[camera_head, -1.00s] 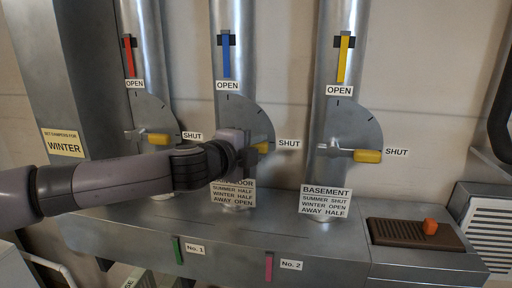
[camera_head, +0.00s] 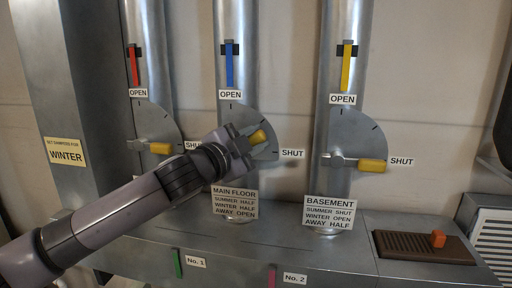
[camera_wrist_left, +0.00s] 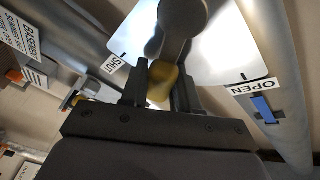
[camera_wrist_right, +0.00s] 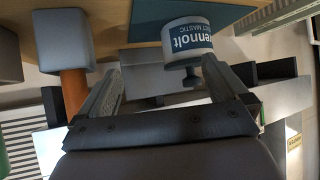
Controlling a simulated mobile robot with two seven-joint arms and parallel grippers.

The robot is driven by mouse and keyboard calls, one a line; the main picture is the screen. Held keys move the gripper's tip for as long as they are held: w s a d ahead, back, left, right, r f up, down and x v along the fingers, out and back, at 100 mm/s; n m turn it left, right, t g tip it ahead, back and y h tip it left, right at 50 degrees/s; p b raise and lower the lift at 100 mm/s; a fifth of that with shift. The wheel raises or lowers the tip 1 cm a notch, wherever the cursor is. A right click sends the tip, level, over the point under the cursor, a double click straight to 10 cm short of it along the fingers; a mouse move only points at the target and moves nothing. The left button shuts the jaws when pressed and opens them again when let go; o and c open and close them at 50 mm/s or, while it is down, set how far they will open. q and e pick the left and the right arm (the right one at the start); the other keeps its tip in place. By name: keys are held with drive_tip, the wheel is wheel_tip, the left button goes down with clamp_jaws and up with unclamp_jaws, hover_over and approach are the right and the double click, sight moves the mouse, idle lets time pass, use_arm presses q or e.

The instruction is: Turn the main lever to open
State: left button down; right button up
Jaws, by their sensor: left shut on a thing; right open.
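The main floor damper lever has a yellow handle (camera_head: 257,136) on the middle pipe, in front of a grey quarter-round plate (camera_head: 243,115). The handle tilts up to the right, off the SHUT label (camera_head: 292,153) and well short of the OPEN label (camera_head: 230,94). My left gripper (camera_head: 246,143) is shut on this handle. In the left wrist view the yellow handle (camera_wrist_left: 162,82) sits between the fingers, with the lever's grey arm beyond. My right gripper (camera_wrist_right: 150,90) is open in the right wrist view, with nothing between its fingers.
The left lever (camera_head: 158,148) and the basement lever (camera_head: 370,165) stand level on the neighbouring pipes, either side of my left arm. A card reads WINTER (camera_head: 65,151). A white tub (camera_wrist_right: 187,40) and an orange-handled mallet (camera_wrist_right: 73,85) are near my right gripper.

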use_arm(q)
drive_tip(key=shift+a+r+n, duration=0.1)
drive_tip(key=shift+r+n, duration=0.05)
drive_tip(key=shift+n, duration=0.15)
use_arm(e)
drive_tip(key=shift+f, duration=0.1)
use_arm(q)
drive_tip(key=c, duration=0.9)
unclamp_jaws()
use_arm(e)
drive_tip(key=shift+f+b, duration=0.6)
drive_tip(key=shift+b, duration=0.1)
use_arm(q)
drive_tip(key=shift+v, duration=3.55)
use_arm(e)
drive_tip(key=shift+f, duration=0.15)
use_arm(q)
drive_tip(key=shift+c, duration=0.5)
